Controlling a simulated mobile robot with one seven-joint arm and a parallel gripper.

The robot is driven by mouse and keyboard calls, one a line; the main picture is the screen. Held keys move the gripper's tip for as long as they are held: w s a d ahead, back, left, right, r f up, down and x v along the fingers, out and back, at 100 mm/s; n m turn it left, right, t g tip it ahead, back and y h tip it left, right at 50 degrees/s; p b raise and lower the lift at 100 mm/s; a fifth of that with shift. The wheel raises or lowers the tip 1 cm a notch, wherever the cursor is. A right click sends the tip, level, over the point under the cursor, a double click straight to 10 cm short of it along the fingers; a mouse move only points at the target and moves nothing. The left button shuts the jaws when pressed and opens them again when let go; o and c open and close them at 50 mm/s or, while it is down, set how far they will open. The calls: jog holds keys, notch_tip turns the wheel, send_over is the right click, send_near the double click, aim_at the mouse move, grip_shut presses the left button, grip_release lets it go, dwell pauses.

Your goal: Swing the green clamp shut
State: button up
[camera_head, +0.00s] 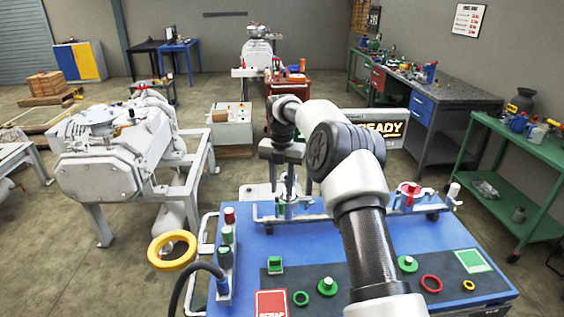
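My gripper (286,192) points down at the back left of the blue table (330,237). Its fingertips are right at a small green part (283,209), which seems to be the green clamp on the grey pipe fitting there. My fingers hide much of this part, so I cannot tell how far it is swung or whether I touch it. Two fingers show with a gap between them, but their tips are too small to tell if they hold anything. A red clamp (408,189) sits on the fitting at the back right.
On the dark mat lie a green block (275,265), green knobs (326,287), a red ring (431,284) and a red scrap card (271,304). A post with coloured buttons (227,240) and a yellow ring (172,250) are at left. My arm crosses the table's middle.

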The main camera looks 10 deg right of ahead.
notch_tip(320, 180, up, 10)
jog(key=p, duration=0.1)
dwell(0.4)
